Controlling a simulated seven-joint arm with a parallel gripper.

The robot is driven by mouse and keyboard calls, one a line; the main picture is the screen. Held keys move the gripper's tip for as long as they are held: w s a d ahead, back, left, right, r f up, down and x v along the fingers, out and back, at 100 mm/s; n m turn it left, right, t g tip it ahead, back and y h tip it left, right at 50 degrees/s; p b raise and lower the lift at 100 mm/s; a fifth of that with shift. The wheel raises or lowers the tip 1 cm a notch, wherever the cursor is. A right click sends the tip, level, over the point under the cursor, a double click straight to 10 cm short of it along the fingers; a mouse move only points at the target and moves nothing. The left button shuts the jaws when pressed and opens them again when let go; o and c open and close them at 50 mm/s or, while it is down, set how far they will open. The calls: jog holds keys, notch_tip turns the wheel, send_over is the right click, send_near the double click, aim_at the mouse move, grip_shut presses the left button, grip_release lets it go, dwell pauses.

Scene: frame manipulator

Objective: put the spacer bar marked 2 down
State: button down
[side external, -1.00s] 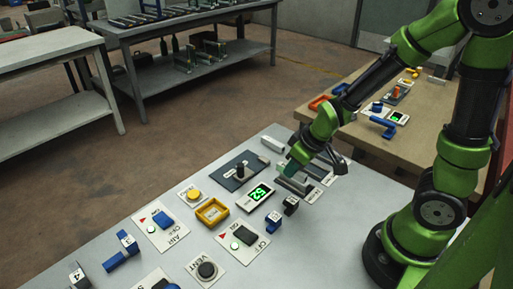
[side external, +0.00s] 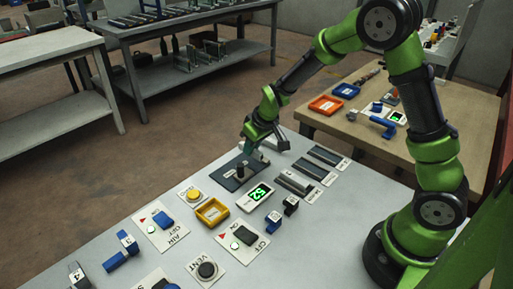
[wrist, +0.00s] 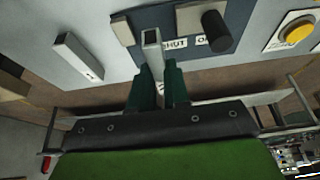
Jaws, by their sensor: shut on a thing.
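My gripper (side external: 246,147) is shut on a grey square hollow bar (wrist: 152,48), which shows between the green fingers in the wrist view (wrist: 159,72). The bar's far end shows over the edge of a dark blue plate (side external: 231,178), beside the SHUT label (wrist: 174,43). I cannot read a 2 on it, nor tell whether it touches the plate. In the side view my fingers mostly hide it. A second grey bar (wrist: 77,57) lies on the grey table, apart from the plate in the wrist view, with small illegible marks.
A black knob (wrist: 215,30) stands on the plate, near the held bar. Dark slotted holders (side external: 296,183) with labels lie to the right. A green-lit display (side external: 257,196), a yellow tray (side external: 212,212) and a yellow button (side external: 194,194) are in front. Bare table lies at the left.

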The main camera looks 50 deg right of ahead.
jog(key=shift+s+x, duration=0.1)
jog(key=shift+x, duration=0.8)
jog(key=shift+s+x, duration=0.15)
jog(key=shift+x, duration=0.8)
jog(key=shift+f, duration=0.2)
jog(key=c, duration=1.1)
grip_release()
jog(key=shift+r, duration=0.15)
jog(key=v, duration=1.1)
jog(key=shift+s+r, duration=0.1)
jog(key=shift+r, duration=0.05)
jog(key=s+a+r+m+t+y, duration=0.1)
jog(key=s+a+r+m, duration=0.1)
jog(key=s+r, duration=0.4)
jog(key=s+a+r+m+t+y, duration=0.1)
jog(key=s+r, duration=0.5)
jog(key=s, duration=0.7)
jog(key=shift+s+a+r+m+t, duration=0.25)
jog(key=shift+a+m+t, duration=0.2)
jog(key=shift+a, duration=0.4)
